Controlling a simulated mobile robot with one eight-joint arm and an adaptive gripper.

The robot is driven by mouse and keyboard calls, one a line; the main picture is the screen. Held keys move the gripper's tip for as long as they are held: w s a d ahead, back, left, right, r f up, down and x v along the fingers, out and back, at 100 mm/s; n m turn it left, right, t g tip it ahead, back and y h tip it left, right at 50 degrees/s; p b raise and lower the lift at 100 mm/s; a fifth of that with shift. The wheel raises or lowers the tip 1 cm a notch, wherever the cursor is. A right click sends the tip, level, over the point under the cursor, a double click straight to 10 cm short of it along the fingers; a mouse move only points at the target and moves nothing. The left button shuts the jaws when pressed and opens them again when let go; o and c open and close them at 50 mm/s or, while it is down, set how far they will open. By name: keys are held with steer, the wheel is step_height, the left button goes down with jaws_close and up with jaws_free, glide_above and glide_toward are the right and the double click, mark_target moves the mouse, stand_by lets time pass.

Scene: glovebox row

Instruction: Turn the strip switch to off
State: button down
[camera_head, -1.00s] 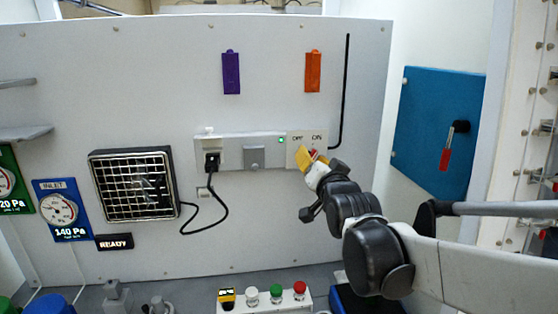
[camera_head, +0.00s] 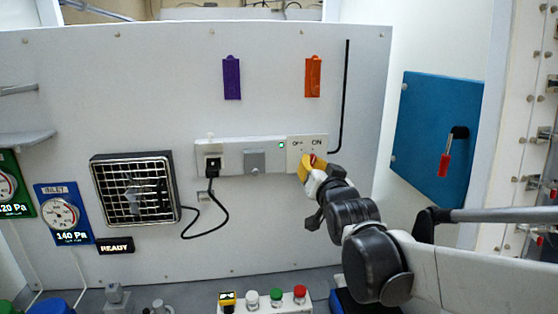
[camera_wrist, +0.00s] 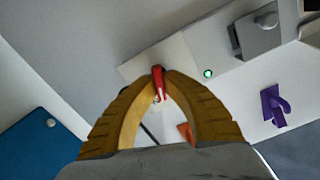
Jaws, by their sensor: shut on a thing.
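The strip switch's red lever (camera_head: 313,158) is on a pale plate (camera_head: 295,145) at the right end of the power strip (camera_head: 235,145), below the OFF and ON labels. In the wrist view the red lever (camera_wrist: 158,78) sits between my gripper's yellow fingertips (camera_wrist: 160,74), which are shut on it. In the head view my gripper (camera_head: 310,160) covers much of the lever, so which label it points to cannot be told. A green light (camera_head: 282,146) is lit on the strip, and it also shows in the wrist view (camera_wrist: 208,73).
A black plug (camera_head: 213,165) with a cord is in the strip, left of a grey cover (camera_head: 255,160). Purple (camera_head: 232,78) and orange (camera_head: 313,76) tags hang above. A fan grille (camera_head: 136,188) is left. A blue panel (camera_head: 420,140) with a red handle (camera_head: 445,165) is right.

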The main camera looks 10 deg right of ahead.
steer(key=shift+r+n+p, duration=0.1)
steer(key=shift+n+p, duration=0.35)
steer(key=shift+n, duration=1.15)
steer(key=c, duration=1.5)
jaws_free()
steer(key=s, duration=1.2)
